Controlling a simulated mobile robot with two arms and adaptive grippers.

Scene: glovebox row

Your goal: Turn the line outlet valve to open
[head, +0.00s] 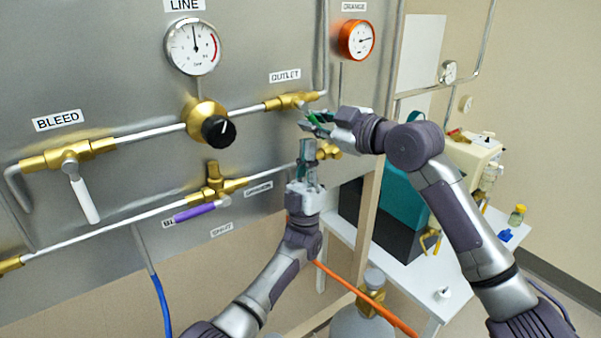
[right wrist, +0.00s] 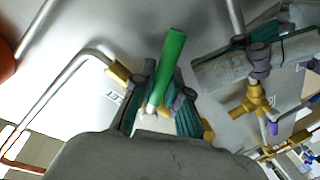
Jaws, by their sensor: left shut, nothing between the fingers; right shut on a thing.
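The line outlet valve (head: 290,101) is a brass body under the OUTLET label (head: 284,76) on the grey panel. Its green handle (head: 318,118) is partly hidden by my right gripper (head: 312,122), which is shut on it. In the right wrist view the green handle (right wrist: 170,62) sticks out past the fingers, slanting up to the right. The handle's exact angle to the pipe is hard to tell. My left gripper (head: 307,152) is shut and empty, pointing up just below the right one. It also shows in the right wrist view (right wrist: 252,62).
The LINE gauge (head: 192,46) and black regulator knob (head: 218,131) are left. A BLEED valve with a white handle (head: 84,200) and a lower valve with a purple handle (head: 194,212) are on the panel. An orange gauge (head: 356,40) is above right. A white table (head: 460,265) stands right.

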